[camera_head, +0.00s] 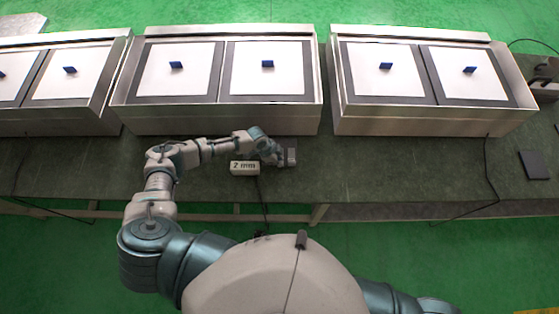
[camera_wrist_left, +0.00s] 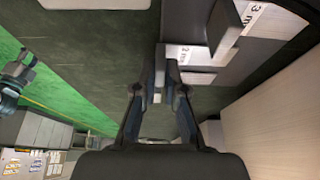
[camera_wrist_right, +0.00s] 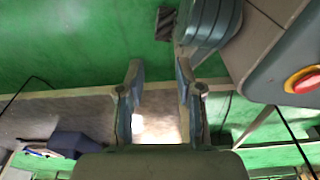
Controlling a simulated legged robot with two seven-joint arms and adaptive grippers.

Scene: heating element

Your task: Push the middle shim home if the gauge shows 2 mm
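The small white gauge box (camera_head: 245,168) lies on the dark bench and reads "2" followed by smaller, unclear marks. The grey shim block (camera_head: 291,157) is just right of it. In the left wrist view the block has stepped parts; a shim strip marked "2 mm" (camera_wrist_left: 188,54) and a part marked "3 mm" (camera_wrist_left: 255,14) show. My left gripper (camera_head: 281,158) is at the block's left side; its fingers (camera_wrist_left: 161,75) are drawn together beside the "2 mm" strip. Contact is unclear. My right gripper (camera_wrist_right: 157,75) is open and empty, away from the bench items.
Metal trays (camera_head: 215,121) with white panels and blue blocks line the back of the bench. A dark flat pad (camera_head: 534,164) lies at far right. A cable (camera_head: 262,200) runs from the gauge over the front edge.

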